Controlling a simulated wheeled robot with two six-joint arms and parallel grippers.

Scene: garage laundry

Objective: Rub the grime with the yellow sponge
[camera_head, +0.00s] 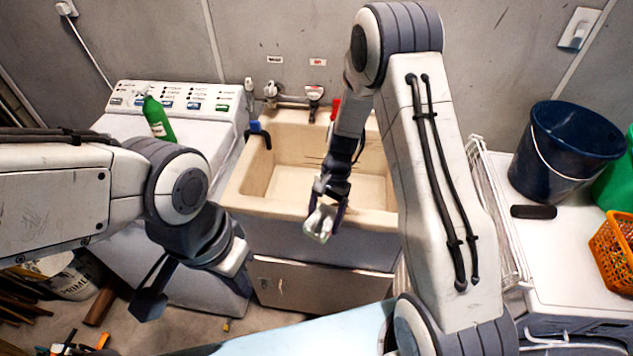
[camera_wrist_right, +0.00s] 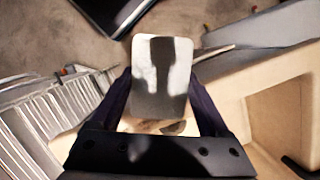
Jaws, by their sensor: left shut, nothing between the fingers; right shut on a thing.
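My right gripper (camera_head: 325,208) is over the front rim of the beige sink (camera_head: 255,203), pointing down. It is shut on a pale block (camera_head: 319,223). In the right wrist view the block (camera_wrist_right: 161,85) is rounded, flat-faced and whitish-grey, partly in shadow, between the dark fingers; no yellow shows on it. Whether the block touches the rim is unclear. My left gripper (camera_head: 150,301) is shut and empty, low at the left.
A white washing machine (camera_head: 165,97) with a green bottle (camera_head: 158,119) stands left of the sink. A faucet (camera_head: 290,98) is at the sink's back. A dark blue bucket (camera_head: 568,150), a black object (camera_head: 533,212) and an orange basket (camera_head: 613,252) stand on the right-hand white surface.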

